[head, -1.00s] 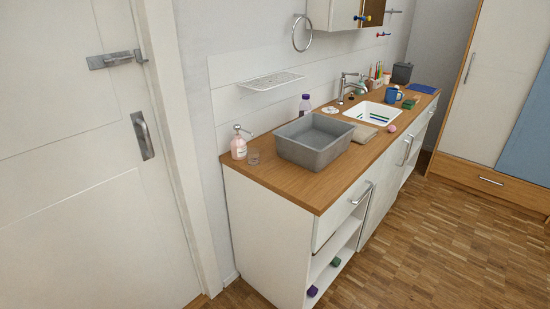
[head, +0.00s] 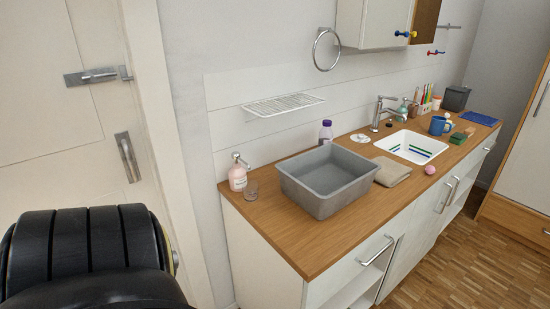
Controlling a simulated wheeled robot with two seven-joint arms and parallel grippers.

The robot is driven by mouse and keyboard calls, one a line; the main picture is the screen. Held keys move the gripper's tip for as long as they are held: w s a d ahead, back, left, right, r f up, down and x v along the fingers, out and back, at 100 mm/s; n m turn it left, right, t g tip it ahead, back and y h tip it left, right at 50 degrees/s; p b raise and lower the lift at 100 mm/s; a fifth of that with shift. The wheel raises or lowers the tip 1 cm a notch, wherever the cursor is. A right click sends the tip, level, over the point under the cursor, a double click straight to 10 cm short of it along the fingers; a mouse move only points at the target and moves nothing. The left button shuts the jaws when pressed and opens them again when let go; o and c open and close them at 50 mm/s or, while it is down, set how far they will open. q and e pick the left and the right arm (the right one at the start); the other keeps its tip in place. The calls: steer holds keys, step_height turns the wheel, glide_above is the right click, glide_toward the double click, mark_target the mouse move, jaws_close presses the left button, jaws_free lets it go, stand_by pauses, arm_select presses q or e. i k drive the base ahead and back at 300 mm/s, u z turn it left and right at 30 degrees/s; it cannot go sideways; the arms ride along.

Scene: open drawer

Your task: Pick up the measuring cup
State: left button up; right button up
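A small clear cup (head: 251,189), which looks like the measuring cup, stands on the wooden counter (head: 262,229) near its left end. It is just right of a pink soap bottle (head: 237,177) and left of a grey basin (head: 327,178). It is small and see-through, so its markings cannot be made out. A black ribbed part of my arm fills the lower left of the head view. Neither of my grippers is in view.
A folded beige cloth (head: 391,171), a white sink (head: 411,146) and a blue mug (head: 438,125) lie farther right. A purple-capped bottle (head: 326,133) stands behind the basin. A wire shelf (head: 283,104) juts from the wall above. The counter's front left corner is bare.

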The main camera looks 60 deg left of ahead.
mark_target(250, 188)
steer(key=u, duration=0.6)
steer(key=i, duration=0.8)
steer(key=u, duration=0.9)
